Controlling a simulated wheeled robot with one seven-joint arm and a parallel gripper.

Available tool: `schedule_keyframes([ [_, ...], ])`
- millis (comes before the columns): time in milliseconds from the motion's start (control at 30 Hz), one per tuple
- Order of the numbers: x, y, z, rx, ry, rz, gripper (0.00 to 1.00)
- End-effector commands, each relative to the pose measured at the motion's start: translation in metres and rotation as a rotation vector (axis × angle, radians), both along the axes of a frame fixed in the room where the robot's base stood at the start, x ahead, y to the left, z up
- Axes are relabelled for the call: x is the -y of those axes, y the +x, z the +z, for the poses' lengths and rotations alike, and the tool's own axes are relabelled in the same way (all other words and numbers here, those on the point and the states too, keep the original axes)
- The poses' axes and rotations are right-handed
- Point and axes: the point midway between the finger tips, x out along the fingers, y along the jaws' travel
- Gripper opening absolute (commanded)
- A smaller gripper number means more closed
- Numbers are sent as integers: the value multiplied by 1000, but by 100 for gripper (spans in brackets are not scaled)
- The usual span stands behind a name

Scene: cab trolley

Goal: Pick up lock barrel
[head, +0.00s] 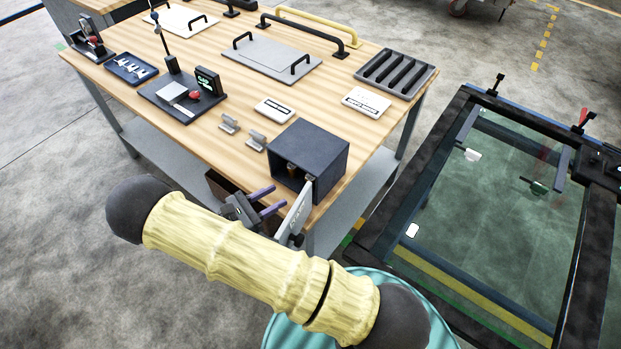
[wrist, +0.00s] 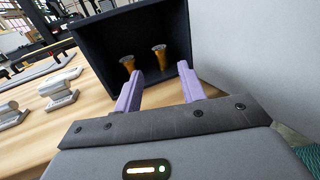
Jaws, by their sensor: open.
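Two brass-coloured pieces with round grey heads, which look like lock barrels, stand inside the dark open-fronted box (head: 318,148). In the wrist view, the left barrel (wrist: 128,66) is just beyond my left finger's tip, and the right barrel (wrist: 160,57) is farther in, between the lines of the fingers. My gripper (wrist: 160,72) is open and empty, its purple fingers pointing into the box mouth. No contact with either barrel shows. In the head view, my gripper (head: 278,198) is at the box's front, and the barrels are small and partly shaded.
A pale panel (head: 296,213) stands at the box's front right, close beside my gripper; it fills the right of the wrist view (wrist: 250,50). Grey metal brackets (head: 229,124) lie left of the box. Trays, plates with handles and label cards cover the wooden bench (head: 200,130) behind.

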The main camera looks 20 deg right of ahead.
Motion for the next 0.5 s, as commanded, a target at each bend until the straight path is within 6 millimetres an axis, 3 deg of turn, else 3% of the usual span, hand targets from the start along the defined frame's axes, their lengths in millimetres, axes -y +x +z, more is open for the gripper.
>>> schedule_keyframes([
  [300,53,16,1,-1,-3,-3,40],
  [500,61,20,0,1,0,0,40],
])
